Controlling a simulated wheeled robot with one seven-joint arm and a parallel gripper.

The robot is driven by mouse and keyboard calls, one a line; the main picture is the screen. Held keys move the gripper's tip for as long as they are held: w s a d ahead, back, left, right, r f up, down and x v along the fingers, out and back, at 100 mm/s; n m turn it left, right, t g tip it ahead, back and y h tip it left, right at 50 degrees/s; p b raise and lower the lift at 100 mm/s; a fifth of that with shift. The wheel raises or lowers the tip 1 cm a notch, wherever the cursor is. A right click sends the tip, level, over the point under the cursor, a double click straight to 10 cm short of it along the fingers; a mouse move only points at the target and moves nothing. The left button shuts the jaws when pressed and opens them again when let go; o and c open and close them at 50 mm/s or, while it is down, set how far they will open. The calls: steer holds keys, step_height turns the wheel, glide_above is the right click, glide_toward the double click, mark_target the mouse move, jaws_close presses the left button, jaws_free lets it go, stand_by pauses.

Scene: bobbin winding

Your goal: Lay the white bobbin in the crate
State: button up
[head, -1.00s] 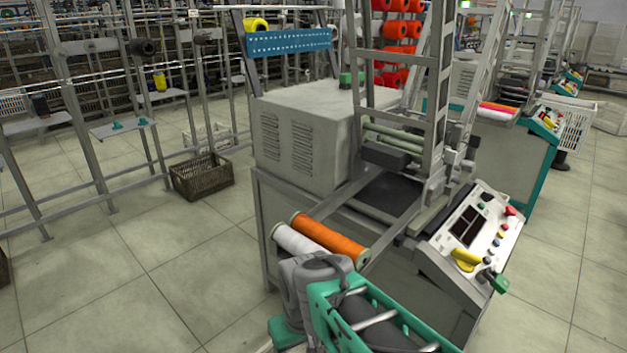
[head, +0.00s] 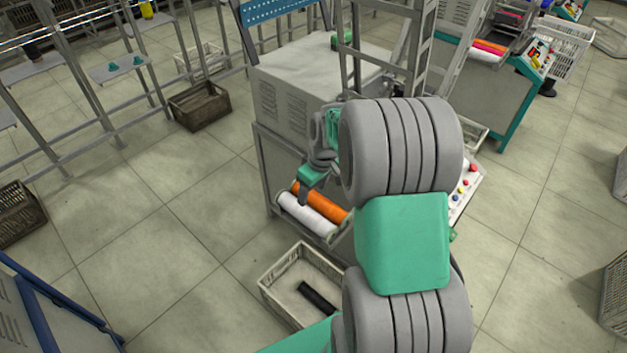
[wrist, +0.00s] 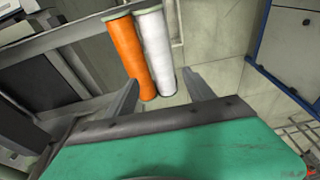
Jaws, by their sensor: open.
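The white bobbin (head: 308,215) lies beside an orange bobbin (head: 328,204) at the near end of the winding machine. In the wrist view the white bobbin (wrist: 154,52) is right of the orange one (wrist: 129,58), touching or nearly so. My gripper (head: 304,194) is over the bobbins in the head view. In the wrist view my gripper (wrist: 165,80) is open, its fingers spread either side of the pair, with nothing held. Whether it touches them I cannot tell. A pale open crate (head: 274,302) stands on the floor below, holding a dark rod-like object (head: 317,297); my arm hides its right side.
A brown crate (head: 200,107) stands on the floor at the upper left, another (head: 18,215) at the left edge. A blue-edged cabinet (head: 45,310) is at the lower left. The machine's button panel (head: 464,192) is partly behind my arm.

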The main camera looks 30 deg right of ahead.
steer(key=b, duration=0.4)
glide_above(307, 211)
steer(key=shift+s+d+f, duration=0.1)
steer(key=shift+s+f, duration=0.05)
steer(key=shift+f, duration=0.95)
steer(key=shift+s+d+f, duration=0.1)
steer(key=shift+s+f, duration=0.05)
steer(key=shift+f, duration=0.9)
steer(key=shift+s+f, duration=0.15)
steer(key=shift+f, duration=0.95)
steer(key=shift+f, duration=0.1)
steer(key=shift+w+a+f+b, duration=0.1)
steer(key=shift+w+f+b, duration=0.1)
steer(key=shift+f+b, duration=0.75)
steer(key=shift+w+a+f+b, duration=0.15)
steer(key=shift+f+b, duration=0.5)
steer(key=shift+f, duration=0.45)
steer(key=shift+w+f+b, duration=0.2)
steer(key=shift+f+b, duration=0.6)
steer(key=shift+f, duration=0.25)
steer(key=shift+r, duration=0.1)
steer(key=c, duration=1.3)
steer(key=shift+r+p, duration=3.7)
steer(key=shift+r, duration=1.8)
